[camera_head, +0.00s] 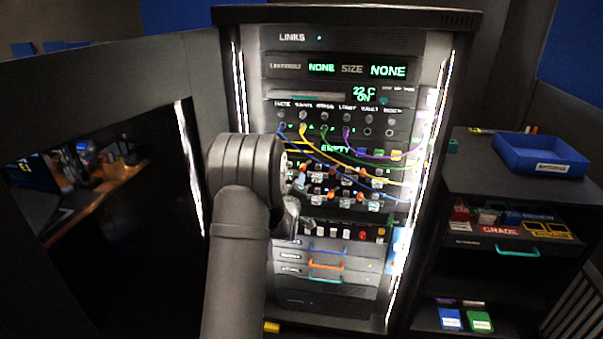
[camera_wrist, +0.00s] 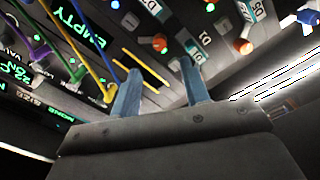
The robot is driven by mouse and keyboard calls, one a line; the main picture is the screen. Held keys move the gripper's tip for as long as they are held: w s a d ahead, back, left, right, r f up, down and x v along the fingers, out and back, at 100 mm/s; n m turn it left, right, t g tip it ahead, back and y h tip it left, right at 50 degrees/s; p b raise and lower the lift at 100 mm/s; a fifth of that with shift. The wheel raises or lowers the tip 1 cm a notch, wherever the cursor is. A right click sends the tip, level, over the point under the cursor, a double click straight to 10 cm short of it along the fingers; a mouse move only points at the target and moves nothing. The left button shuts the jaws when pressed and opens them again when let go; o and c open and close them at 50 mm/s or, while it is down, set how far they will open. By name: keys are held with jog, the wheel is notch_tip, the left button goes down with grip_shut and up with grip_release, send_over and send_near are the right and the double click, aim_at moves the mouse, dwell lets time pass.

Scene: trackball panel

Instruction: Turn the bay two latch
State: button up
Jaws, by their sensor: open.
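The rack's bay rows (camera_head: 345,190) show small orange and white knobs beside grey label plates, partly crossed by cables. My arm hides their left end in the head view. The labels are too small there to tell which one is bay two. In the wrist view, the picture is steeply tilted and orange knobs (camera_wrist: 243,47) show beside label plates (camera_wrist: 198,48) on the panel.
Blue, yellow, green and purple cables (camera_head: 375,180) droop across the panel front. Drawers with coloured handles (camera_head: 326,265) are below. A shelf with a blue tray (camera_head: 540,155) stands right. A dark partition (camera_head: 110,110) is at left.

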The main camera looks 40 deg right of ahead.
aim_at(302, 170)
jog(key=x, duration=0.8)
jog(key=shift+w+d+f, duration=0.1)
jog(key=shift+d, duration=0.05)
grip_shut()
